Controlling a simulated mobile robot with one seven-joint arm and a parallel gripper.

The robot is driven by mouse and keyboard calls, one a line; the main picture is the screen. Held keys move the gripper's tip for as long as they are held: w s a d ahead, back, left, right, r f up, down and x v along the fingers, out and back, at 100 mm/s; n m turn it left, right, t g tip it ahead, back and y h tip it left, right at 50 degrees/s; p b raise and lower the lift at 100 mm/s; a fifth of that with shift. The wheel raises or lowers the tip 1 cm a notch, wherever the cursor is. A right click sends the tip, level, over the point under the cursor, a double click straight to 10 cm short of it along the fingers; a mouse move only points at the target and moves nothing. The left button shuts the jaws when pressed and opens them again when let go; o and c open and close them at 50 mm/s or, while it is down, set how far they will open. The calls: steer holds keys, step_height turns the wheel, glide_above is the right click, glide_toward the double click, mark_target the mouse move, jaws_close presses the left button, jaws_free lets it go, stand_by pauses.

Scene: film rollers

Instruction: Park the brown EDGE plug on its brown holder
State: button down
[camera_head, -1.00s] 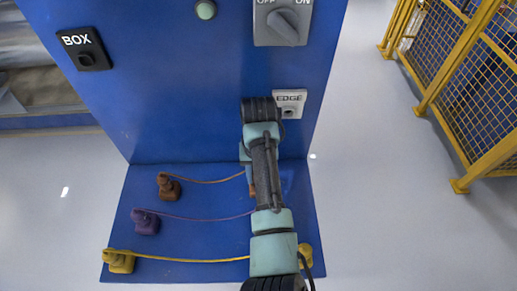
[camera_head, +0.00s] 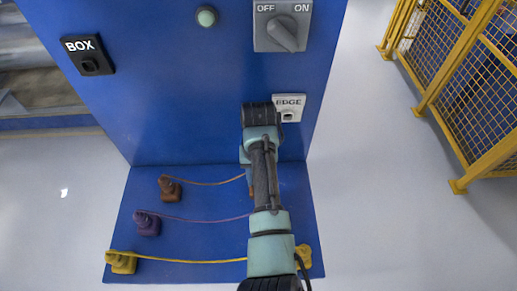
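A brown piece (camera_head: 169,187) stands at the left of the blue base plate. A thin brown cable runs from it to the right and disappears behind my arm. A small brown-orange patch (camera_head: 251,190) shows beside my arm at the cable's far end; I cannot tell whether it is plug or holder.
Purple (camera_head: 147,223) and yellow (camera_head: 122,262) pieces with cables stand on the base plate (camera_head: 200,238). Another yellow piece (camera_head: 303,257) is at its right. The panel carries a BOX socket (camera_head: 87,58) and an OFF/ON switch (camera_head: 284,28). A yellow fence (camera_head: 465,100) stands right.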

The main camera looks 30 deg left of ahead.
steer(key=shift+p, duration=0.3)
steer(key=shift+f+b, duration=0.3)
steer(key=shift+f, duration=0.25)
stand_by(0.3)
steer(key=shift+c, duration=2.2)
jaws_free()
steer(key=shift+r, duration=0.1)
step_height(320, 180, up, 13)
steer(key=shift+p, duration=1.1)
